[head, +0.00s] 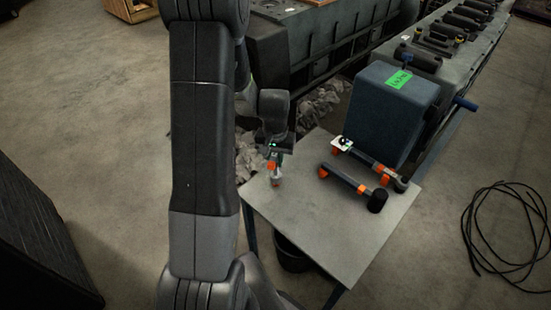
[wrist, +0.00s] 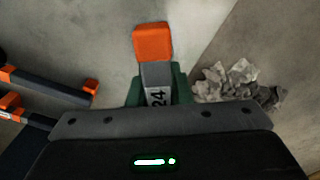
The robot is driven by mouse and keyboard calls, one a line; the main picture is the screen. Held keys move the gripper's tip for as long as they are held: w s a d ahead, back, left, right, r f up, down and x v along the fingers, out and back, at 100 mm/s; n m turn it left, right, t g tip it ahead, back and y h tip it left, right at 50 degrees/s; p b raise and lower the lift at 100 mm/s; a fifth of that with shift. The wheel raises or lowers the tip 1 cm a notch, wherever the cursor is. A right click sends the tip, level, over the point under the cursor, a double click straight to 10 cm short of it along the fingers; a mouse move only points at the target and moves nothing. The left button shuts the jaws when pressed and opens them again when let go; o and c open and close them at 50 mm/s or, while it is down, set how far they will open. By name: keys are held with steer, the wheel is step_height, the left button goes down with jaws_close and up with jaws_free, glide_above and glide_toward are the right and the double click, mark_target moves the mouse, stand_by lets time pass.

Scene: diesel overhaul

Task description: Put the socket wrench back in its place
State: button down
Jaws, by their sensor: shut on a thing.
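My gripper (head: 275,160) is over the left part of the grey table (head: 335,245). In the wrist view its green fingers (wrist: 158,92) are closed on the sides of a grey tool with an orange end (wrist: 153,42), marked 24, which looks like the socket wrench. The orange end also shows below my gripper in the head view (head: 275,181).
Two dark tools with orange parts lie on the table's right side, a nearer one (head: 345,180) and a farther one (head: 368,160). A blue box (head: 380,115) with a green label stands behind them. Rubble (head: 315,105) lies beside the engine block. A cable coil (head: 510,235) lies on the floor.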

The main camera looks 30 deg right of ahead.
steer(key=shift+f+b, duration=0.9)
steer(key=shift+f, duration=0.3)
steer(key=c, duration=0.7)
jaws_free()
steer(key=shift+r, duration=0.1)
steer(key=shift+r+p, duration=3.15)
steer(key=shift+r, duration=1.45)
steer(key=shift+f, duration=0.1)
steer(key=shift+c, duration=0.3)
